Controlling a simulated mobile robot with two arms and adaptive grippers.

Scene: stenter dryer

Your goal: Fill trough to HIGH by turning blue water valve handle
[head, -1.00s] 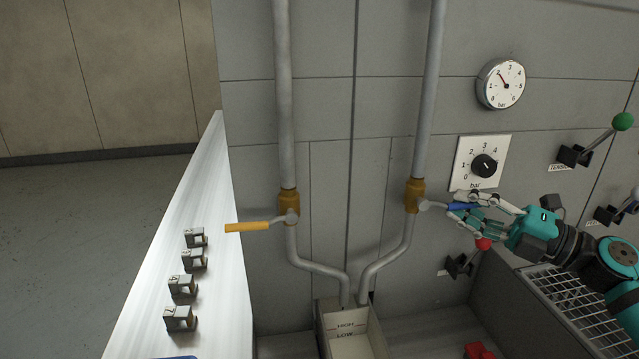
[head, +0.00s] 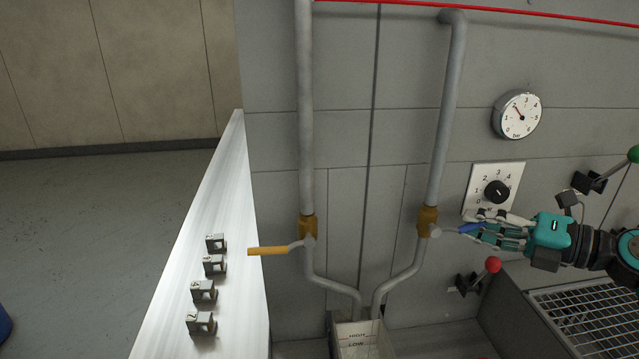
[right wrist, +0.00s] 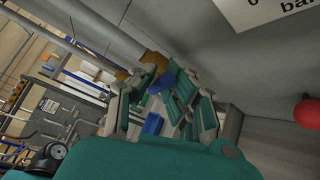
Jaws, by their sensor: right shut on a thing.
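The blue water valve handle (head: 470,227) points right from the brass valve (head: 427,219) on the right pipe, roughly level. My right gripper (head: 482,231) is shut on the blue handle, coming from the right. In the right wrist view the blue handle (right wrist: 152,124) shows between the fingers. The trough (head: 362,338) stands below the two pipe ends, with HIGH and LOW marks on its inner wall. Its lower part is cut off by the picture's edge, and I cannot tell the water level. My left gripper is not in view.
A yellow handle (head: 268,251) sticks out left from the left valve. A dial (head: 497,192), a gauge (head: 517,115) and a red-knobbed lever (head: 492,265) are close to my right gripper. A white bench (head: 240,300) with several small metal blocks stands left.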

